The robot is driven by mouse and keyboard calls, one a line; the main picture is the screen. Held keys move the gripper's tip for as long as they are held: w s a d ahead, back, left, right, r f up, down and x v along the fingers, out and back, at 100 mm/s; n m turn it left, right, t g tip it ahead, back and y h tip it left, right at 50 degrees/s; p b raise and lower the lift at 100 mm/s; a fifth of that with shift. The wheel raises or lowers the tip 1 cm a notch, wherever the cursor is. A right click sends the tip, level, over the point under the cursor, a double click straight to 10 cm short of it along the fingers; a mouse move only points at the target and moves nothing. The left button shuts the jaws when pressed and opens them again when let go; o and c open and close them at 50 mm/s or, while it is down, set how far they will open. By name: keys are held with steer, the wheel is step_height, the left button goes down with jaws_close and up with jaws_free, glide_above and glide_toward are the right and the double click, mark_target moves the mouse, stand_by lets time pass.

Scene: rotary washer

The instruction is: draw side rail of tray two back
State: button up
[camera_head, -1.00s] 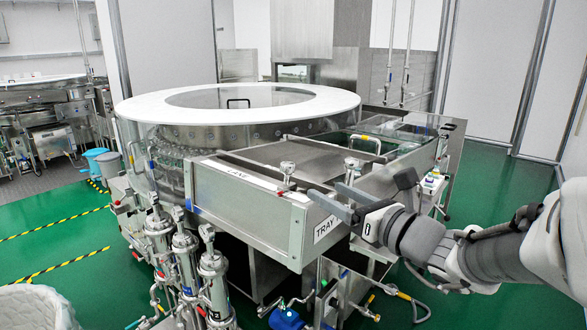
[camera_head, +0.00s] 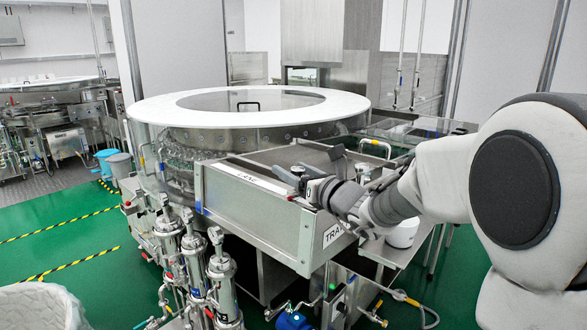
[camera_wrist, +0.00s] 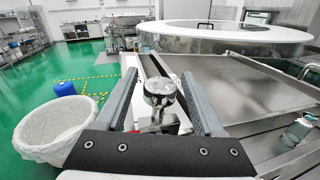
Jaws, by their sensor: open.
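The tray (camera_head: 330,235), its front marked "TRAY" with the rest of the label covered, juts out from the round washer. A side rail (camera_head: 245,178) with a partly legible label runs along its left edge; it also shows in the wrist view (camera_wrist: 150,66). A metal knob (camera_wrist: 160,92) with a red part below it stands at the rail's near end. My gripper (camera_head: 309,164) is open at that end, and in the wrist view its fingers (camera_wrist: 159,76) lie on either side of the knob. Whether they touch it cannot be told.
A second knob (camera_wrist: 300,130) stands at the tray's right side. The washer's white ring top (camera_head: 250,105) lies beyond. Upright metal cylinders (camera_head: 222,285) stand at the front left, with a white-lined bin (camera_wrist: 55,125) left of them. Green floor at the left is open.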

steer(key=shift+w+a, duration=0.35)
steer(key=shift+w, duration=0.1)
jaws_close()
stand_by(1.2)
